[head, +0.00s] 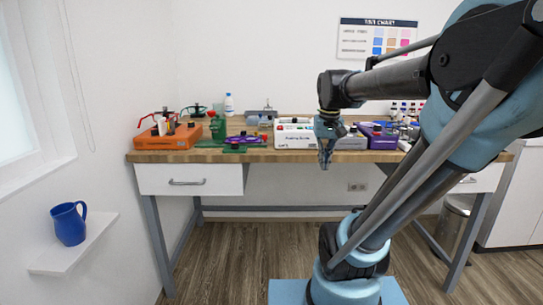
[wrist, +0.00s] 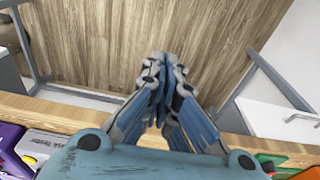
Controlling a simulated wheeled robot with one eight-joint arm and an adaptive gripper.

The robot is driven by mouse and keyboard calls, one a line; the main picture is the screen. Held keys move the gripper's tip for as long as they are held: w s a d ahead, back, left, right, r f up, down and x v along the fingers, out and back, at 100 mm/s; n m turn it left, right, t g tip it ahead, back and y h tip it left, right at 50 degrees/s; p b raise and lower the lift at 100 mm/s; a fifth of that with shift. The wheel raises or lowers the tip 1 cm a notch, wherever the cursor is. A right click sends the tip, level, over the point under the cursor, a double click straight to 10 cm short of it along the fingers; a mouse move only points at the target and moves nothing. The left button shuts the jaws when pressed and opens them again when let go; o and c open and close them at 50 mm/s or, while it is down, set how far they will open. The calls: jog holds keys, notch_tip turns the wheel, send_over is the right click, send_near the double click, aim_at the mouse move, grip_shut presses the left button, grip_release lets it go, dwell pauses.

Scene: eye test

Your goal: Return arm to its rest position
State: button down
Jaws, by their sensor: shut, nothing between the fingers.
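My gripper (head: 325,158) hangs fingers-down in the head view, in front of the workbench's front edge at about the middle of the bench. In the wrist view my gripper (wrist: 163,62) has its blue fingers brought together at the tips, with nothing between them. The wooden floor (wrist: 150,30) shows beyond the fingertips. My arm reaches in from the right of the head view and is bent, and it hides part of the bench's right side.
The workbench (head: 165,157) carries an orange device (head: 167,142), a white tester (head: 293,137), a purple box (head: 378,138) and other items. A blue mug (head: 69,223) stands on a wall shelf (head: 72,250) at left. A bin (head: 454,220) stands at right. Floor under the bench is mostly clear.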

jog(key=s+d+f, duration=0.1)
jog(key=s+f, duration=1.1)
jog(key=f, duration=0.4)
jog(key=shift+s+d+t, duration=0.15)
jog(key=shift+d+t, duration=0.15)
jog(key=shift+t, duration=0.1)
jog(key=shift+w+f, duration=0.2)
jog(key=shift+w, duration=0.2)
dwell(5.6)
